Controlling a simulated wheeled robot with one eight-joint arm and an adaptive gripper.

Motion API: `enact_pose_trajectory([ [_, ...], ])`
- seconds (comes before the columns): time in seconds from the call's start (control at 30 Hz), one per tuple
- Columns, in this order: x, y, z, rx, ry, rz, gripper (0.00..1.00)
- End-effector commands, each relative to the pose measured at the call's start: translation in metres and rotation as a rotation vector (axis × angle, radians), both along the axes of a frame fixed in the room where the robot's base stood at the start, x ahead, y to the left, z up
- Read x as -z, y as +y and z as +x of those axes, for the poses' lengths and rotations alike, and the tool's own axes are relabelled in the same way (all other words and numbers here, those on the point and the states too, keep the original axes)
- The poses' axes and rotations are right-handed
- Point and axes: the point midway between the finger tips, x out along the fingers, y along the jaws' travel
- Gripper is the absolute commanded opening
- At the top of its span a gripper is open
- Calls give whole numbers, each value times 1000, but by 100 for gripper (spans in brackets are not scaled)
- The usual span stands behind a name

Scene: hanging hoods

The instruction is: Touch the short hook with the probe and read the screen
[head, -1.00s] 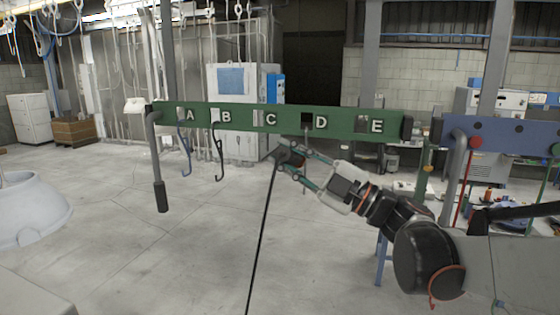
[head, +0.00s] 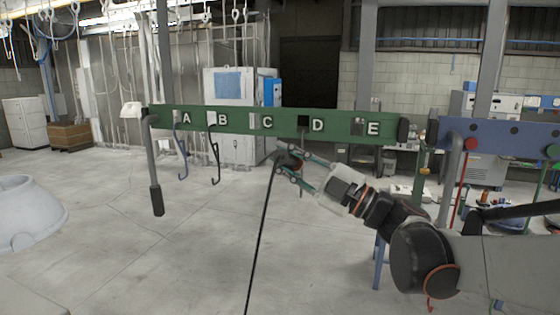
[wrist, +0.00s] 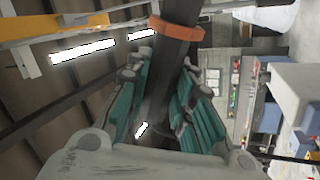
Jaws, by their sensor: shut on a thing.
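My gripper (head: 287,164) is shut on a black probe (head: 290,158), from which a black cable or rod runs down to the floor side. In the wrist view the dark probe shaft (wrist: 172,60), with an orange band, lies between the green fingers. A green rail (head: 340,125) carries labels A to E. No readable screen shows.
A grey post with a black grip (head: 156,200) hangs at the rail's left end, near a small white box (head: 131,109). A blue rail (head: 500,132) with red and green knobs stands at right. A pale round tub (head: 25,215) is at left. The middle floor is clear.

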Motion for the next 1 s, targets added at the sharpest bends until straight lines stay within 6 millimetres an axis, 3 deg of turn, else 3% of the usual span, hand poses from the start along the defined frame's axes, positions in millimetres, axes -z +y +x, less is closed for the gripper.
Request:
enact_pose_trajectory([
  [1.0, 6, -5, 12, 0, 0, 0, 0],
])
